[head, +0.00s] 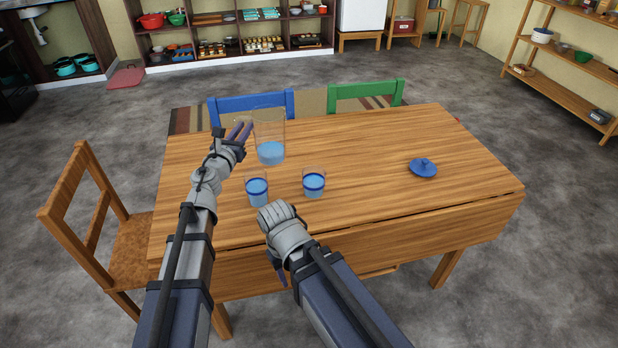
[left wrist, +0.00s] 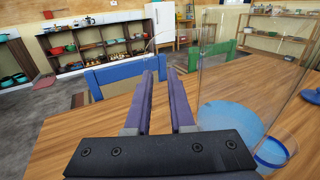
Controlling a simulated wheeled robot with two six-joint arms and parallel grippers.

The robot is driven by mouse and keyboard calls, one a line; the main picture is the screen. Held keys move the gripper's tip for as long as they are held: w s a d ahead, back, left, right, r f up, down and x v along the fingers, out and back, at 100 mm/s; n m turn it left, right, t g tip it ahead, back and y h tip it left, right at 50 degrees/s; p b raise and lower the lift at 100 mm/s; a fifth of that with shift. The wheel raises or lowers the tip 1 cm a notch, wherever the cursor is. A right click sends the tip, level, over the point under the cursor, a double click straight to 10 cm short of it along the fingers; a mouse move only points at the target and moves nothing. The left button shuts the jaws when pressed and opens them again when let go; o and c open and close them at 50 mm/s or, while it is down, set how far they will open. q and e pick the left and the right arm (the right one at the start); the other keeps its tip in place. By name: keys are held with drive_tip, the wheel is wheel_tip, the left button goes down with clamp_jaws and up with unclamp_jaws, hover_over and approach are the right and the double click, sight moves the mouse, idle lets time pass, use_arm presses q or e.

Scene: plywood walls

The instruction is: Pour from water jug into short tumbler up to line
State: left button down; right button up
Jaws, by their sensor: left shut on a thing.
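The clear water jug (head: 270,136) stands upright or nearly so behind the two tumblers, with blue water in its lower part. It also shows at the right of the left wrist view (left wrist: 230,120). My left gripper (head: 241,130) is shut on the jug at its left side; the clear part between the fingers is hard to make out. A left tumbler (head: 257,190) and a right tumbler (head: 314,184) each have a dark blue band and bluish contents. Their exact levels against the band are unclear. My right gripper (head: 282,275) points down at the near table edge, mostly hidden by its wrist.
A blue lid (head: 423,168) with a knob lies on the right of the wooden table (head: 380,140). The table is clear between it and the tumblers. Blue (head: 250,103) and green (head: 366,94) chairs stand at the far side, a brown chair (head: 95,225) at the left.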

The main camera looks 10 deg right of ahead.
drive_tip(key=shift+a+f, duration=0.1)
drive_tip(key=shift+f, duration=0.05)
wheel_tip(320, 180, up, 7)
drive_tip(key=p, duration=0.7)
wheel_tip(320, 180, up, 7)
drive_tip(key=p, duration=0.6)
drive_tip(key=shift+p, duration=0.35)
drive_tip(key=shift+f, duration=0.1)
idle(1.2)
